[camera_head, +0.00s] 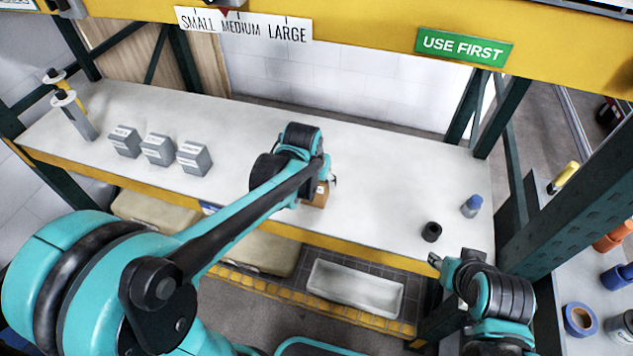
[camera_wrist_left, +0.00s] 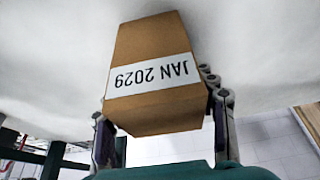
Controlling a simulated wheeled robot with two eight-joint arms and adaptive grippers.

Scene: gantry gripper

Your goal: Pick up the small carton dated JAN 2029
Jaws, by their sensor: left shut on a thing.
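A small brown carton (camera_wrist_left: 155,60) has a white label reading JAN 2029, upside down in the left wrist view. My left gripper (camera_wrist_left: 163,112) is shut on it, with one finger on each side. In the head view the carton (camera_head: 317,195) shows partly below my left gripper (camera_head: 325,180), over the front part of the white bench; the wrist hides the rest. I cannot tell whether it touches the bench top. My right gripper (camera_head: 437,262) is at the bench's front right edge, away from the carton; its finger opening is too small to tell.
Several grey labelled boxes, including one (camera_head: 194,158), stand on the left of the white bench (camera_head: 390,170). A black cup (camera_head: 431,232) and a blue-capped bottle (camera_head: 471,206) stand at the right. A yellow gantry beam (camera_head: 360,30) with a green USE FIRST sign (camera_head: 464,47) spans above.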

